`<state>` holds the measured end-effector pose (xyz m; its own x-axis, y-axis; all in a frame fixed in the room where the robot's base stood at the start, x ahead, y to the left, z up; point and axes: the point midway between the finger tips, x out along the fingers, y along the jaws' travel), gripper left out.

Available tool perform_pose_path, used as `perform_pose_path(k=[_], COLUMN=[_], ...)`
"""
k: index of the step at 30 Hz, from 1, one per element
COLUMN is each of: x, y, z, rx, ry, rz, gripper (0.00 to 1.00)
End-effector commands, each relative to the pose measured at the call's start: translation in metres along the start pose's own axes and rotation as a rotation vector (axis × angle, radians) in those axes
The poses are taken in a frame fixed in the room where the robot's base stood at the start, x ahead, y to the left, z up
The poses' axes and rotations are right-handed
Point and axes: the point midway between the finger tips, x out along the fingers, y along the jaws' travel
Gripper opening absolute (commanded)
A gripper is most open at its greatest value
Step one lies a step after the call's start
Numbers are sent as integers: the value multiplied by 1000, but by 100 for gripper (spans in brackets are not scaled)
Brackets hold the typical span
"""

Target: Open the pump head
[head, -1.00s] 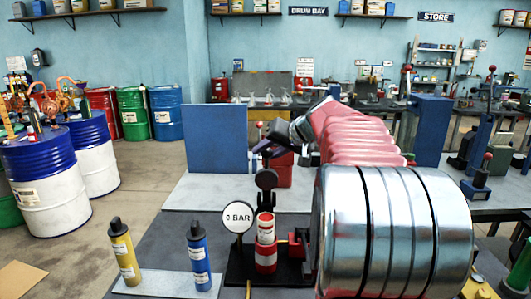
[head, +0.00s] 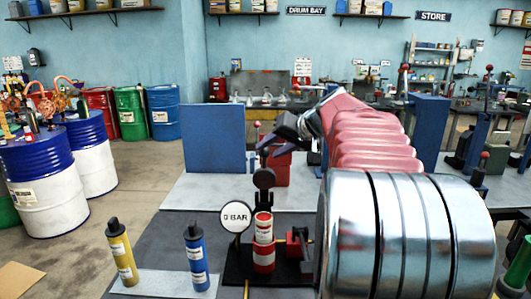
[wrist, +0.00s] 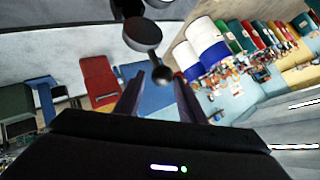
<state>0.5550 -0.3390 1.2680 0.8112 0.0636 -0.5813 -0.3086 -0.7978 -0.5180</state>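The pump is a red-and-white cylinder (head: 263,232) standing on a black base. Its black round head (head: 264,178) sits above the cylinder and looks closed. In the wrist view the round black head (wrist: 142,35) has a short stem ending in a dark ball (wrist: 162,75), close to the gap between my fingertips. My gripper (head: 266,147) is just above the head in the head view. In the wrist view its two fingers (wrist: 158,80) are apart, so it is open and holds nothing. Whether a finger touches the ball cannot be told.
A yellow bottle (head: 122,252) and a blue bottle (head: 197,257) stand further left. A blue panel (head: 212,138) and a red container (head: 283,168) are behind. Drums (head: 55,185) stand at far left.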

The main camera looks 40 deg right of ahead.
Motion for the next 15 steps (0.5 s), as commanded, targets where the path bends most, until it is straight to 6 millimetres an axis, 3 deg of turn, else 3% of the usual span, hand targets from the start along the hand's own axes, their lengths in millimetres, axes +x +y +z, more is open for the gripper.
perform_pose_path(k=[9,15], x=[-58,-86], y=[1,1], z=[0,0], rx=[0,0], ry=[2,0], rz=[2,2], gripper=[36,36])
